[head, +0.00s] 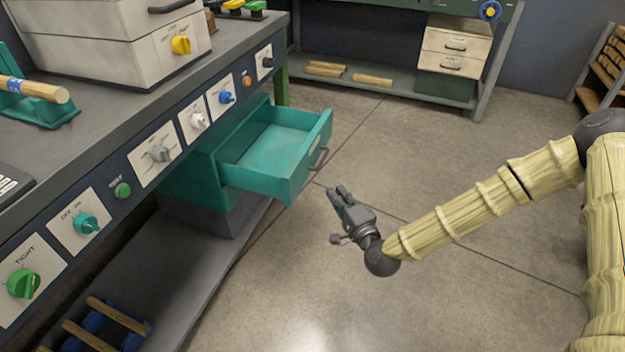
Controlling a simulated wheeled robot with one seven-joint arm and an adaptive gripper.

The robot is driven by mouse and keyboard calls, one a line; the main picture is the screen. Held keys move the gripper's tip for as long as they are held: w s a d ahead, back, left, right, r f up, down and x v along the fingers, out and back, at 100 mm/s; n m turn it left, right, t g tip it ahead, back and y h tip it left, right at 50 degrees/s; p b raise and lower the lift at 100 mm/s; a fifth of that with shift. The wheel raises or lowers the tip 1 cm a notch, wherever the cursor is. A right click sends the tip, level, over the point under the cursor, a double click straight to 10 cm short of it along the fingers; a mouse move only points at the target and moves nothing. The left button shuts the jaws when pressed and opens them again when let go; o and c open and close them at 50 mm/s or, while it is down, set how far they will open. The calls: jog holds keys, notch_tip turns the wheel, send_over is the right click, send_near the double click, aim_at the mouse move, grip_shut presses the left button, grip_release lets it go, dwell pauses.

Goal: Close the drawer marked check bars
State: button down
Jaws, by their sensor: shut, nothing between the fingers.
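A teal drawer (266,173) stands pulled well out from a teal cabinet under the bench, and its tray looks empty. Its dark handle (319,158) is on the front panel, facing right. A small label shows on that front, but it is too small to read. My gripper (337,192) is shut and empty. In the picture it is just right of and below the drawer front, with a gap of floor showing between them. I cannot tell its exact depth from the handle.
The bench (104,108) carries a front panel with several knobs, a white box machine (118,45) and a wooden bar in a teal rest (34,89). A lower shelf (205,262) runs beneath. A second bench (407,86) stands behind. The floor (420,185) around my arm is clear.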

jog(key=w, duration=0.1)
jog(key=b, duration=0.2)
send_near(303, 158)
jog(key=w, duration=0.3)
jog(key=shift+w+a, duration=0.2)
jog(key=shift+a, duration=0.35)
jog(key=shift+w+a, duration=0.25)
jog(key=shift+a, duration=0.3)
jog(key=shift+r, duration=0.1)
